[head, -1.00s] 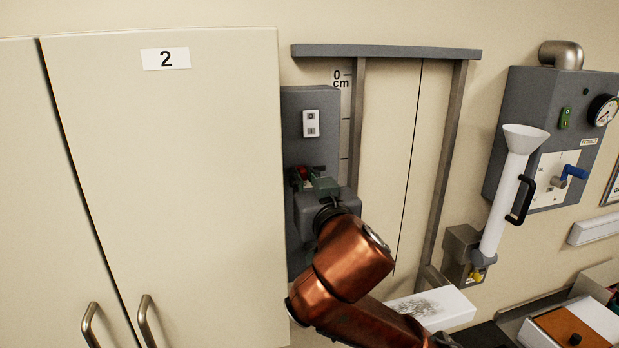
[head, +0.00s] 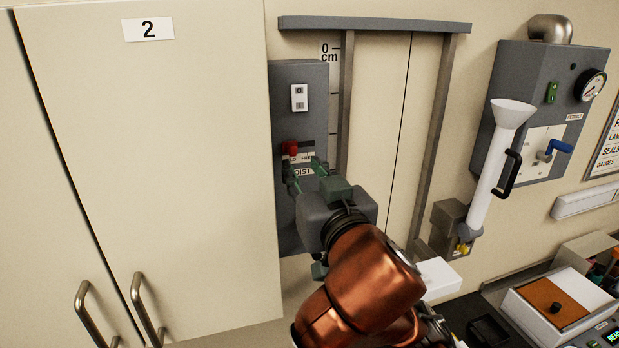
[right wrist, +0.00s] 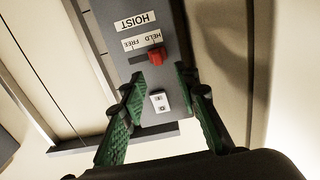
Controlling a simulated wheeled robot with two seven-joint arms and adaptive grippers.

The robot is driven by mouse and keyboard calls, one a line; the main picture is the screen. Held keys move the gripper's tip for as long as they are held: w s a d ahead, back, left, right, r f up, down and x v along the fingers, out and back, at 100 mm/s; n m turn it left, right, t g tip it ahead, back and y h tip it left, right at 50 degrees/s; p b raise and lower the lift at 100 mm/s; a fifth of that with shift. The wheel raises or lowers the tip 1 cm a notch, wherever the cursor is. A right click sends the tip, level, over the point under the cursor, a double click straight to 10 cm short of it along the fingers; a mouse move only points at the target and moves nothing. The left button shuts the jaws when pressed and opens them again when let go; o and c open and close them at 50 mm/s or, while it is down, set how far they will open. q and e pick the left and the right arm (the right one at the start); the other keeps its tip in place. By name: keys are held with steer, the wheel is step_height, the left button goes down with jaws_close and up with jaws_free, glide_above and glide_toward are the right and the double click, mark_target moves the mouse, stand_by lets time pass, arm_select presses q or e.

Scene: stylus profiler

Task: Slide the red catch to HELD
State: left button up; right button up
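The red catch (head: 289,147) sits at the left end of a dark slot in the grey hoist panel (head: 313,80), on the HELD side of the label (head: 300,158). In the right wrist view, which shows the panel upside down, the red catch (right wrist: 156,55) is at the slot's right end, beside the word HELD (right wrist: 147,38). My right gripper (head: 303,167) is open just below and in front of the catch, apart from it. Its green fingers (right wrist: 158,76) are spread with nothing between them. My left gripper is not in view.
A white switch (head: 299,97) is above the catch on the panel. A cupboard marked 2 (head: 150,160) stands close on the left. A framed sliding door (head: 385,110) is on the right. A grey extract unit (head: 520,90) and a white funnel tube (head: 490,185) are further right.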

steer(key=shift+v, duration=1.75)
